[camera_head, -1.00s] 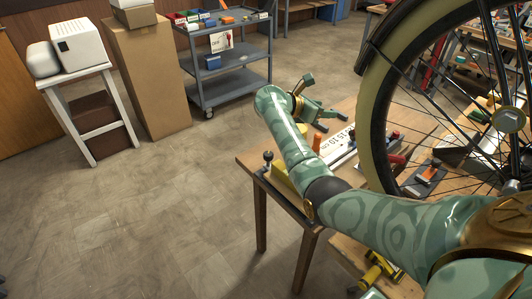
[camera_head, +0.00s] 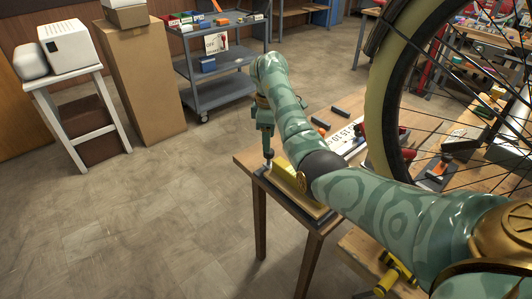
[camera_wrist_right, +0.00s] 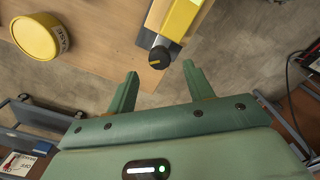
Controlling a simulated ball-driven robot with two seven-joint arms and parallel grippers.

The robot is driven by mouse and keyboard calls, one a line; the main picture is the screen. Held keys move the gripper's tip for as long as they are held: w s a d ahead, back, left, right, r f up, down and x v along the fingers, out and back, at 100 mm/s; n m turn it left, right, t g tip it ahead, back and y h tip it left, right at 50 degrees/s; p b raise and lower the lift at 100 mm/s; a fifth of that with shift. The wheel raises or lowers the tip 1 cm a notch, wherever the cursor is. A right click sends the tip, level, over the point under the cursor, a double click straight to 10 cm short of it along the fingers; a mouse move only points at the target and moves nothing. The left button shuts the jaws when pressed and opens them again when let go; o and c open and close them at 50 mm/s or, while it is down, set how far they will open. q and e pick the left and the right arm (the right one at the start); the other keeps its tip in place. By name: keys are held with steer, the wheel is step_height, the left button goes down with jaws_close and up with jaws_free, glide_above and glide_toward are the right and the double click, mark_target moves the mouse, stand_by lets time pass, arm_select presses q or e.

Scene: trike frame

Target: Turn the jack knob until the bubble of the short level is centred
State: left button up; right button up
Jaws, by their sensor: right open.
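The jack knob (camera_head: 268,154) is at the near left corner of the table, partly hidden under my right gripper (camera_head: 267,142). In the right wrist view the knob (camera_wrist_right: 160,57) is round and black with a yellow mark on it. My right gripper (camera_wrist_right: 160,69) is open and empty, its two fingers apart, with the knob just beyond and between their tips. A yellow bar (camera_head: 286,178), which may be the short level, lies beside the knob on a dark plate; it also shows in the wrist view (camera_wrist_right: 181,20). No bubble can be made out. My left gripper is out of view.
A yellow tin (camera_wrist_right: 35,37) stands on the table in the wrist view. A large wheel (camera_head: 378,105) rises over the table's right side. A grey cart (camera_head: 217,85) and a white stool (camera_head: 82,108) stand behind. Floor left of the table is clear.

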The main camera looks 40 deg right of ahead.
mark_target(269, 160)
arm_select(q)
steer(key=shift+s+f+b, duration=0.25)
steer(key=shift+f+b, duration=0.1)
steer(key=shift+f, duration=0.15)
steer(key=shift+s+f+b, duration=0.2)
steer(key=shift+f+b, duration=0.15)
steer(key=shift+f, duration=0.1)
arm_select(e)
step_height(269, 160, down, 4)
steer(key=shift+f, duration=0.2)
steer(key=c, duration=1)
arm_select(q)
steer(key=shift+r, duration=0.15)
arm_select(e)
steer(key=shift+r, duration=0.1)
